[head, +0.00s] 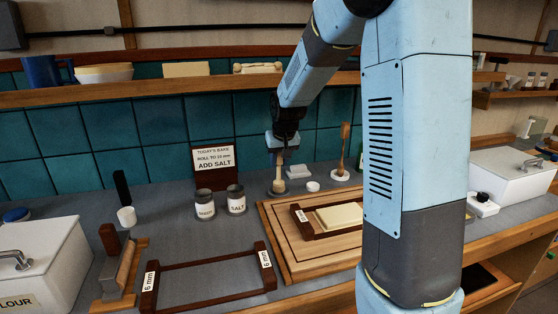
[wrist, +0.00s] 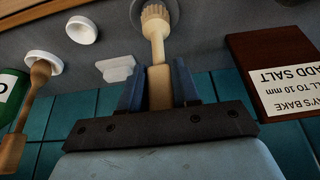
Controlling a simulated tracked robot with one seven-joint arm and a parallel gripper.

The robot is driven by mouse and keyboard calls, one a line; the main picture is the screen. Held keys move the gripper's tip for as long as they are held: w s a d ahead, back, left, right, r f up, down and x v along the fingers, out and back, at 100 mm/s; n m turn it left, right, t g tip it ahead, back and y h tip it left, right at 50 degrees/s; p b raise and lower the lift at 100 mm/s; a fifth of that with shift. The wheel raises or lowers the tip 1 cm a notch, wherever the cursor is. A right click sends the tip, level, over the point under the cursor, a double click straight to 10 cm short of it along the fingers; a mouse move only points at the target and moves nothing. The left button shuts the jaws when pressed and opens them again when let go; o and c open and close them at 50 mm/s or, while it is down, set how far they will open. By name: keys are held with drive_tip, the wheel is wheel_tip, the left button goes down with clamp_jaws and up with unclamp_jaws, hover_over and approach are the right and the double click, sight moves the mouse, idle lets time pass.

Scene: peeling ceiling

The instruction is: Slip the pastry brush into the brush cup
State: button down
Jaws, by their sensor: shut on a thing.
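The pastry brush has a pale wooden handle and a pale bristle head (head: 279,186); the head also shows in the wrist view (wrist: 155,18). My gripper (head: 281,158) is shut on the handle, with the blue fingers (wrist: 158,80) on either side of it. The brush hangs head down at the back of the counter. A round grey rim, seemingly the brush cup (head: 271,192), lies around or behind the bristles; its edge shows in the wrist view (wrist: 174,14). I cannot tell whether the bristles are inside it or touching it.
Just right are a small white block (head: 297,171), a small white dish (head: 313,187) and a white holder (head: 341,177) with a wooden utensil. Left stand the SALT pot (head: 236,203), another labelled pot (head: 204,206) and the recipe sign (head: 214,160). A wooden board (head: 279,250) lies in front.

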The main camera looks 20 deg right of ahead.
drive_tip(key=shift+f, duration=0.85)
idle(0.4)
drive_tip(key=c, duration=0.7)
unclamp_jaws()
drive_tip(key=shift+c, duration=0.2)
drive_tip(key=w+v, duration=0.1)
drive_tip(key=v, duration=1.6)
drive_tip(key=shift+w+r, duration=0.2)
drive_tip(key=shift+r, duration=0.3)
